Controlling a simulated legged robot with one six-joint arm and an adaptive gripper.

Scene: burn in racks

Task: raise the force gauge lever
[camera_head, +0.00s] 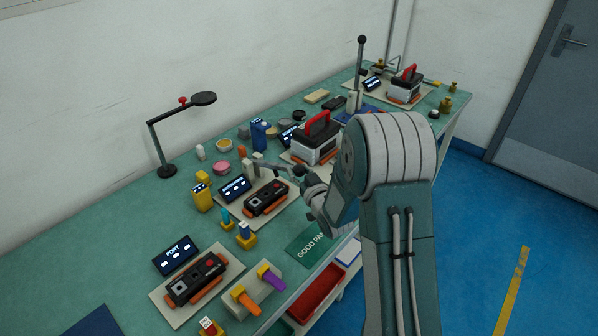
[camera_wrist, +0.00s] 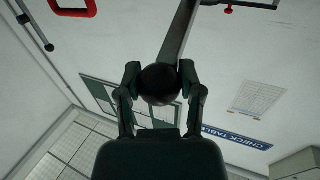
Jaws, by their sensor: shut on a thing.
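In the wrist view my gripper (camera_wrist: 160,84) is shut on a round black knob (camera_wrist: 160,85). The knob sits at the end of a grey lever bar (camera_wrist: 179,35) that runs up and slightly right from it. In the head view my gripper (camera_head: 288,172) is low over the bench, at the end of the lever bar (camera_head: 268,165). The bar reaches left to a small pale upright post (camera_head: 246,168). The bar looks near level there. The knob is mostly hidden by my fingers in the head view.
A red-handled box (camera_head: 316,148) stands close behind my gripper. A black and orange device (camera_head: 266,197) lies just in front of it, beside a dark display (camera_head: 235,188). Another upright ball-topped lever (camera_head: 361,65) stands farther back.

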